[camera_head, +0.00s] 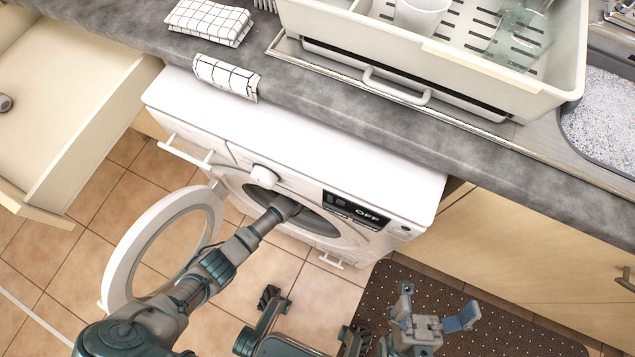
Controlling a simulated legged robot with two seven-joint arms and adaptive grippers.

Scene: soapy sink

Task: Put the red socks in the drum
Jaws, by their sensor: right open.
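The white washing machine (330,165) stands under the counter with its round door (120,265) swung open to the left. My left arm comes in from the lower left and reaches into the drum opening (318,222). Its end is inside the machine, so my left gripper is hidden. My right gripper (438,306) is open and empty at the bottom, above the dark mat and in front of the machine, to the right. No red socks show in this view; whether any lie inside the drum cannot be seen.
An open drawer (52,200) juts out at the left. A checkered cloth (208,20) lies on the grey counter (330,95), and another (227,76) hangs over its edge. A dish rack (440,58) and a soapy sink (605,120) are at the upper right.

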